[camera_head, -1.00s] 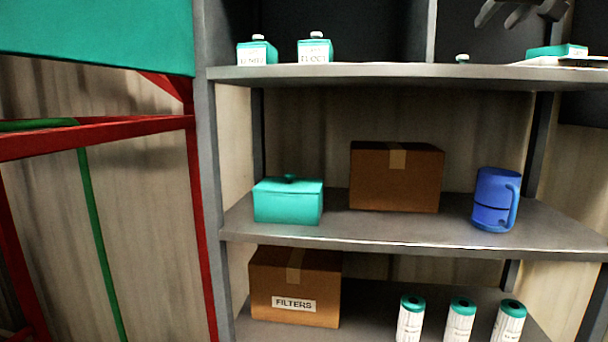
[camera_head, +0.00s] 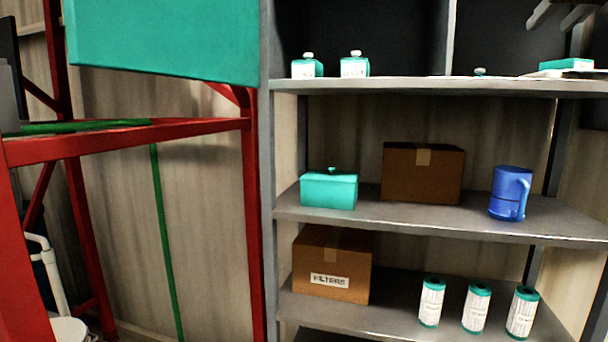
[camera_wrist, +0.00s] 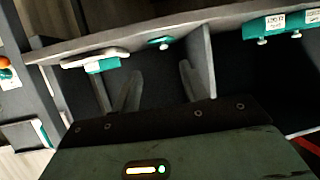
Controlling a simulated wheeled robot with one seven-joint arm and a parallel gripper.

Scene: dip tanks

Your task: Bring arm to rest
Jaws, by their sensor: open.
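My gripper (camera_wrist: 160,74) shows in the wrist view with its two fingers apart and nothing between them. The wrist picture is upside down, with the upper shelf board crossing behind the fingers. In the head view my gripper (camera_head: 560,20) shows only partly, as grey fingers at the top right edge, above the upper shelf. The rest of my arm is out of the head view.
The grey shelving (camera_head: 420,228) holds a teal box (camera_head: 328,191), a brown carton (camera_head: 422,174), a blue mug (camera_head: 509,193), a FILTERS carton (camera_head: 331,264) and white-and-teal cartridges (camera_head: 476,307). Small teal bottles (camera_head: 354,66) stand above. A red frame (camera_head: 130,138) is at left.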

